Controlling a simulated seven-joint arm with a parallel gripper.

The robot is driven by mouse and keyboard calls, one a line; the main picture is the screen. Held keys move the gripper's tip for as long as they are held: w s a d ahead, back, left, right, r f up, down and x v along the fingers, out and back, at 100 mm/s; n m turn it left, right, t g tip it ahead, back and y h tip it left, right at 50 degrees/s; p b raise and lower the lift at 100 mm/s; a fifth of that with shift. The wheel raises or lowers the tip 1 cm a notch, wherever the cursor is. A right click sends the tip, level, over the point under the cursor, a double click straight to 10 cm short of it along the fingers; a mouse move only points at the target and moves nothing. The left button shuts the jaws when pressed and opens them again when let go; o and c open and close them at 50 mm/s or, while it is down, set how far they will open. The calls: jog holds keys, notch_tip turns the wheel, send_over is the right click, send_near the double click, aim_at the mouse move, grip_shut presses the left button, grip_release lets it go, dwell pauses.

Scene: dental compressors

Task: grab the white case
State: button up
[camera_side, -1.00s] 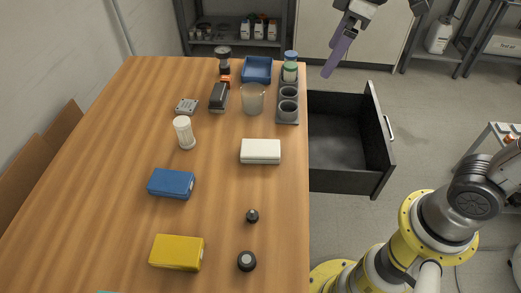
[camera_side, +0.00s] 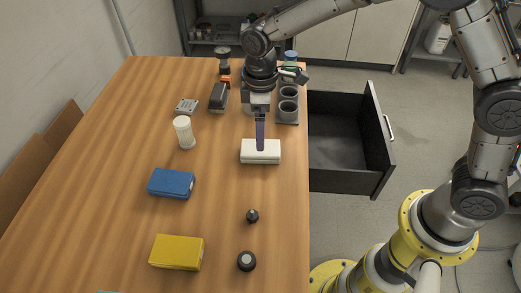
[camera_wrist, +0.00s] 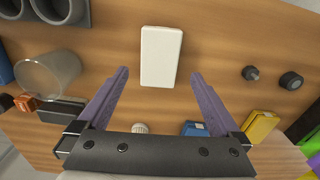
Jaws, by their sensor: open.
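The white case (camera_side: 270,154) lies flat on the wooden table near its right edge in the side view. In the wrist view the white case (camera_wrist: 161,56) is ahead of my purple fingers, between their lines. My gripper (camera_side: 260,148) hangs over the case, fingers pointing down; one finger covers part of the case in the side view. In the wrist view my gripper (camera_wrist: 161,78) is open with both fingers apart and nothing between them. I cannot tell the exact height of the fingertips above the case.
A blue case (camera_side: 170,184), a yellow case (camera_side: 176,253) and two dark knobs lie nearer the front. A grey cup holder (camera_side: 288,118) stands behind the white case. An open black drawer (camera_side: 340,150) juts out to the right.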

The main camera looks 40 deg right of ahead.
aim_at(271, 154)
jog(key=shift+f, duration=3.6)
jog(key=shift+r, duration=0.1)
jog(key=c, duration=1.3)
